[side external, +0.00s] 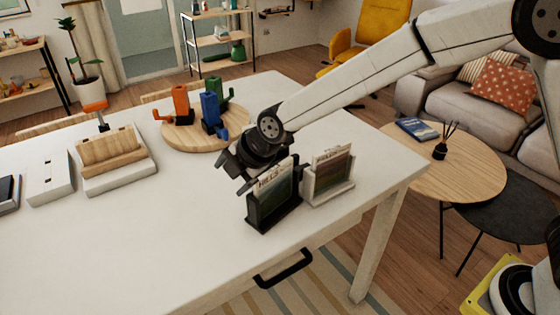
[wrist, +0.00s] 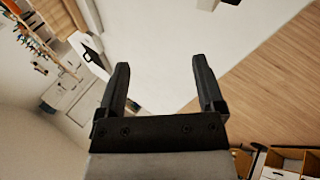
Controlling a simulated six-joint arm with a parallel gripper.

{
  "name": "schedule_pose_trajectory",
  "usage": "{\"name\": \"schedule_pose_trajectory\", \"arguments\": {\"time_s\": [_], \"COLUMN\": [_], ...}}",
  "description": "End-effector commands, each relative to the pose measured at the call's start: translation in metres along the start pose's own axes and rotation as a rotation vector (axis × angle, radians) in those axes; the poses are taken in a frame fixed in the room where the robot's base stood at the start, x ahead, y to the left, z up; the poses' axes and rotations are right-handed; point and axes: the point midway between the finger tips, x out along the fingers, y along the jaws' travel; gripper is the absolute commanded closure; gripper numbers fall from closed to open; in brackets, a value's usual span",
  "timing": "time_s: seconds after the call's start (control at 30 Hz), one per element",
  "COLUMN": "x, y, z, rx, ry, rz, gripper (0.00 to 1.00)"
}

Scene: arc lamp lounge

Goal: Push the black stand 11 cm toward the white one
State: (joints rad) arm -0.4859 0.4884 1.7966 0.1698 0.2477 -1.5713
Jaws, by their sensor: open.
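The black stand (side external: 274,212) is upright on the white table near its front edge and holds leaflets. The white stand (side external: 330,190) is close by on its right, also upright with leaflets, with a small gap between them. My gripper (side external: 238,172) is at the upper left of the black stand and overlaps its top corner in the side view; I cannot tell whether they touch. In the wrist view my gripper (wrist: 161,65) has its two fingers apart with nothing between them but pale surface. Neither stand can be made out clearly there.
A round wooden board (side external: 180,138) with orange, blue and green cactus-shaped pieces lies behind my gripper. A wooden holder on a white base (side external: 118,180) stands at the left. The table (side external: 150,250) is bare in front; its right edge is beyond the white stand.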

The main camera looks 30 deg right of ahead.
Motion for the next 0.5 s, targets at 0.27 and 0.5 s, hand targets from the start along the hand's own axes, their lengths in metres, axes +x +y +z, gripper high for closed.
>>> {"name": "schedule_pose_trajectory", "arguments": {"time_s": [0.27,0.5], "x": [-0.008,-0.023], "y": [0.008,0.012], "z": [0.024,0.047], "rx": [0.016,0.037], "ry": [-0.033,-0.071], "rz": [-0.169,-0.316], "gripper": [0.13,0.13]}}
